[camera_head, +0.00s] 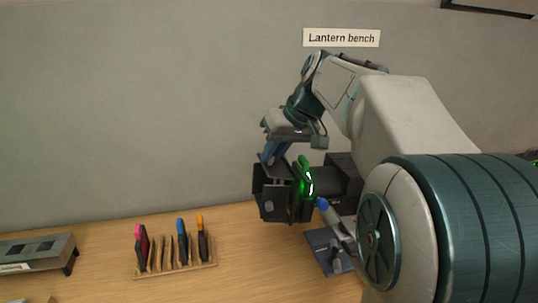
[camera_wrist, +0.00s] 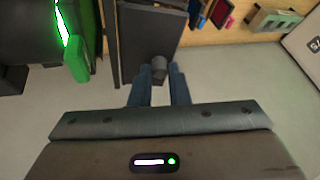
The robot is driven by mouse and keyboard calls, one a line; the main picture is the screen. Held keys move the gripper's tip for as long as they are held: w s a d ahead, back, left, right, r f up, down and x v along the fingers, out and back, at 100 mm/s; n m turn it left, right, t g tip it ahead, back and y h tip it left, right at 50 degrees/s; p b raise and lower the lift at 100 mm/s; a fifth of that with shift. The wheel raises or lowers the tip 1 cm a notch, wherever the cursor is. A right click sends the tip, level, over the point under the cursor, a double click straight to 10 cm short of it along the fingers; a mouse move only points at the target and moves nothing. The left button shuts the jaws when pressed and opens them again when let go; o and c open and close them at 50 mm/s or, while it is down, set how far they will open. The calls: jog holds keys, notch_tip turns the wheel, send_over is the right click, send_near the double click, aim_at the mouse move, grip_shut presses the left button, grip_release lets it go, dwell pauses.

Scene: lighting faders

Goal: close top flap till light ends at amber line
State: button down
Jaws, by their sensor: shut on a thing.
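The black lantern (camera_head: 338,182) stands on the bench with its open-sided black flaps at its left end. A dark flap (camera_wrist: 147,38) fills the upper middle of the wrist view, with a small grey knob (camera_wrist: 159,66) at its lower edge. My gripper (camera_wrist: 159,80) has its two blue fingers either side of this knob and is shut on it. In the head view my gripper (camera_head: 270,156) reaches down to the top of the flaps. A bright green-lit green piece (camera_head: 306,180) sits at the lantern's front. I see neither the light's end nor the amber line.
A wooden rack (camera_head: 176,267) with several coloured-handled pieces stands on the bench to the left. A grey metal box (camera_head: 38,252) is at the far left. A blue-tipped lever (camera_head: 323,204) is close below the lantern. The wall behind carries a "Lantern bench" sign (camera_head: 341,38).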

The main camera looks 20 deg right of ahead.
jog(key=d+y, duration=0.1)
jog(key=y+b, duration=0.1)
jog(key=y, duration=0.1)
jog(key=shift+d+r+m+y, duration=0.2)
jog(key=shift+d+m+y, duration=0.1)
jog(key=shift+d+m, duration=0.1)
jog(key=shift+d+r+m+t+y+b, duration=0.1)
jog(key=shift+d+m+t+y+b, duration=0.15)
jog(key=shift+d+y+b, duration=0.5)
jog(key=shift+d+m+t+y+b, duration=0.15)
jog(key=shift+m+t+y+b, duration=0.1)
jog(key=shift+y, duration=0.9)
jog(key=c, duration=1.4)
grip_release()
jog(key=shift+o, duration=0.2)
jog(key=shift+d, duration=0.1)
jog(key=v, duration=1.3)
jog(key=shift+d, duration=0.35)
jog(key=shift+s+a+r, duration=0.1)
jog(key=shift+s, duration=0.05)
